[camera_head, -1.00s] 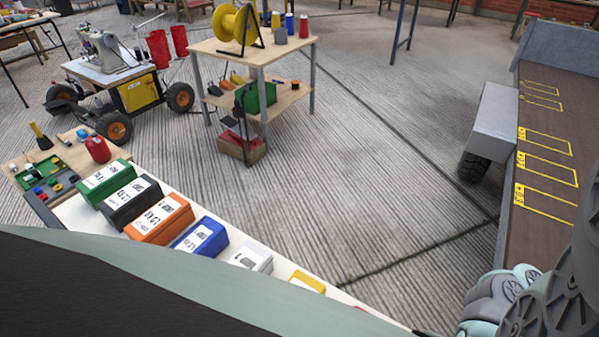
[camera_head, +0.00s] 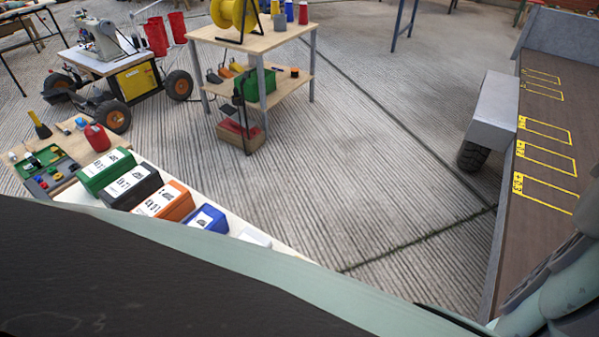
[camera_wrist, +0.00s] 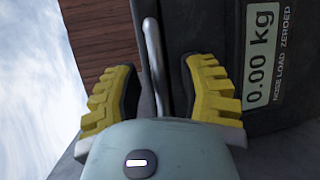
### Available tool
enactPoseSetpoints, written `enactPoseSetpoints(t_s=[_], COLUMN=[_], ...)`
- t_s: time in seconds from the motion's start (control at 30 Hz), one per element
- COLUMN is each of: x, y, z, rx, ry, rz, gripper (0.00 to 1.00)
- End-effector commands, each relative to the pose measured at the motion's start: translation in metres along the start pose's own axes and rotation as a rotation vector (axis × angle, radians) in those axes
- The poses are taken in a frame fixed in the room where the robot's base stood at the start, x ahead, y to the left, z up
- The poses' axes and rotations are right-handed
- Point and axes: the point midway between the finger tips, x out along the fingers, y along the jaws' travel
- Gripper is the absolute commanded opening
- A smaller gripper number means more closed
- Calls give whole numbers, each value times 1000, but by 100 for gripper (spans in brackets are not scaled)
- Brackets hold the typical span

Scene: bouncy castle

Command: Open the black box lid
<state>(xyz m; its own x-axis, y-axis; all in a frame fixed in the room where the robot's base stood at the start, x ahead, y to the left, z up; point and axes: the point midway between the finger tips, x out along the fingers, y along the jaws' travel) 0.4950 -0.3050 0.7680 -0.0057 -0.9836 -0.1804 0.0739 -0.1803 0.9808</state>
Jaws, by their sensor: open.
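A black box (camera_head: 130,189) with a white label stands in a row of coloured boxes at lower left in the head view. Its sloping labelled top looks closed. My gripper (camera_wrist: 158,68) shows only in the wrist view, its yellow padded fingers spread apart. A bent grey metal rod (camera_wrist: 153,60) runs between the fingers, with gaps visible on both sides. Right of the rod is a dark body (camera_wrist: 215,28) with a sideways label (camera_wrist: 262,50) reading "0.00 kg". I cannot tell whether this dark body is the black box.
Beside the black box stand a green box (camera_head: 105,170) and an orange box (camera_head: 165,201), then a blue box (camera_head: 206,219). A two-shelf table (camera_head: 262,40) and a wheeled cart (camera_head: 125,80) stand behind. Ribbed floor is clear in the middle.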

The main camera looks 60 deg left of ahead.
Motion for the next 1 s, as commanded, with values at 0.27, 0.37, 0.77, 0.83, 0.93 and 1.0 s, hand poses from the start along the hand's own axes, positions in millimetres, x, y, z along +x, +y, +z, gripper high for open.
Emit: enactPoseSetpoints(t_s=[0.27, 0.37, 0.77, 0.83, 0.93, 1.0], x=[0, 0, 0, 0, 0, -1], y=[0, 0, 0, 0, 0, 2], z=[0, 0, 0, 0, 0, 0], rx=[0, 0, -1, -1, -1, -1], ry=[-1, -1, -1, -1, -1, -1], rz=[0, 0, 0, 0, -1, -2], gripper=[27, 17, 0, 0, 0, 0])
